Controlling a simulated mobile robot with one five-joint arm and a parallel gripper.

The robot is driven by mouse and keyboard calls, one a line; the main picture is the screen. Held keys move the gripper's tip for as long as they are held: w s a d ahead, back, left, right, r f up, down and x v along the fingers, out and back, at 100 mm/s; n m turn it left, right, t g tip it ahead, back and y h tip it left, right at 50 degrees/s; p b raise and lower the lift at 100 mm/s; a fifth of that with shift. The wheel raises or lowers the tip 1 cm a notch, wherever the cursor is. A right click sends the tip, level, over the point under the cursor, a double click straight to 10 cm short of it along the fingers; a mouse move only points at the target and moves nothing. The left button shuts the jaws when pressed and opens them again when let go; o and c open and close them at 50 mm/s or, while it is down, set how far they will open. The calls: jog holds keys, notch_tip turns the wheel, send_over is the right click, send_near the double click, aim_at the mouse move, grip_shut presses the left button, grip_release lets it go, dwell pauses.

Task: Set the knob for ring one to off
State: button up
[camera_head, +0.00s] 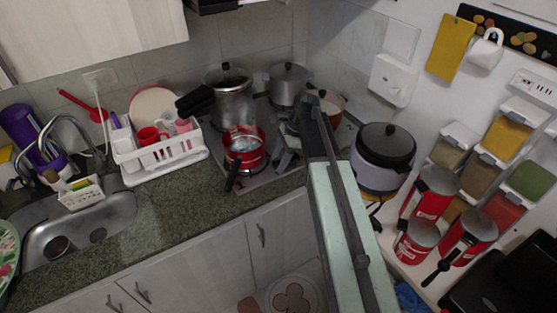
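The stove (262,177) is a metal cooktop set in the green stone counter, in the middle of the camera_head view. A red pan (243,150), a tall metal pressure cooker (232,108), a grey lidded pot (287,82) and an orange-brown pot (331,102) stand on or around it. I cannot make out any knob or which one is ring one. My pale green arm reaches up from the bottom to the stove's right side. My gripper (287,148) is dark, small and over the stove near the red pan. I cannot tell whether it is open, or touching anything.
A white dish rack (160,155) with cups stands left of the stove, beside the sink (85,228). A rice cooker (381,155) stands right of my arm. Red canisters (433,190) and spice dispensers (503,140) are further right. The counter front (180,215) is clear.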

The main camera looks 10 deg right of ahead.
jog(key=p+v, duration=0.7)
jog(key=v, duration=0.1)
jog(key=shift+f, duration=0.1)
